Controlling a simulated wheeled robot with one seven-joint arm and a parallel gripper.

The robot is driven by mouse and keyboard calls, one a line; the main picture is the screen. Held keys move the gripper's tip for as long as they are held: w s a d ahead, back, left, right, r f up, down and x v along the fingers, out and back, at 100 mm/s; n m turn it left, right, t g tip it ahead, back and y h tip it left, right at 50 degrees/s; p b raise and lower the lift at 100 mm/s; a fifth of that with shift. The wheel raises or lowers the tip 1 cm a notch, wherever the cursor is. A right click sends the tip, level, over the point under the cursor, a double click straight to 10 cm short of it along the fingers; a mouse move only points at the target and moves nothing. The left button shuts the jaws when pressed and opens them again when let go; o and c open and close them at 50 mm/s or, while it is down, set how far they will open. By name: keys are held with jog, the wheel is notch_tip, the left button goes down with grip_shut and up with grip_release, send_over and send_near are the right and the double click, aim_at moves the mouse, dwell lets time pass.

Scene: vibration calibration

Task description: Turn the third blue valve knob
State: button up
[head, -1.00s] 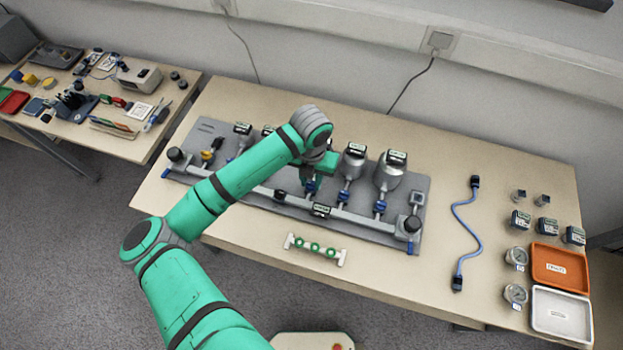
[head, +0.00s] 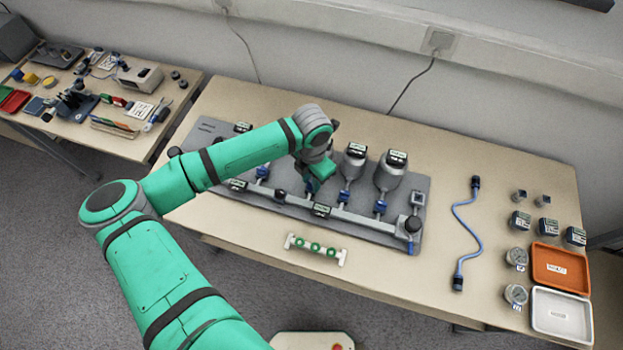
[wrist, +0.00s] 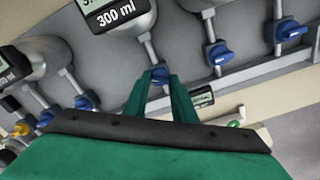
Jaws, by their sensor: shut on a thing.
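A row of blue valve knobs sits on thin pipes along a grey board (head: 215,130). My gripper (wrist: 163,88) has its two green fingers on either side of one knob (wrist: 159,75), the third from the right, and is shut on it. In the head view my gripper (head: 317,183) is low over the board's middle and mostly hides this knob. To the right are two free knobs, the nearer (wrist: 217,53) and the farther (wrist: 290,30). To the left is another blue knob (wrist: 86,101), with one more beyond it.
Grey flasks with displays, one (head: 392,172) at the right, stand behind the knobs. A white rack (head: 315,249) with green round parts lies in front of the board. A blue cable (head: 467,230), an orange tray (head: 560,268) and a white tray (head: 560,314) lie to the right.

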jog(key=m, duration=0.6)
jog(key=shift+w+r, duration=0.1)
jog(key=shift+w, duration=0.05)
jog(key=m, duration=0.5)
jog(key=shift+d+m, duration=0.15)
jog(key=shift+m, duration=0.25)
jog(key=o, duration=1)
jog(key=shift+o, duration=0.2)
notch_tip(320, 180, up, 11)
jog(key=shift+f, duration=0.2)
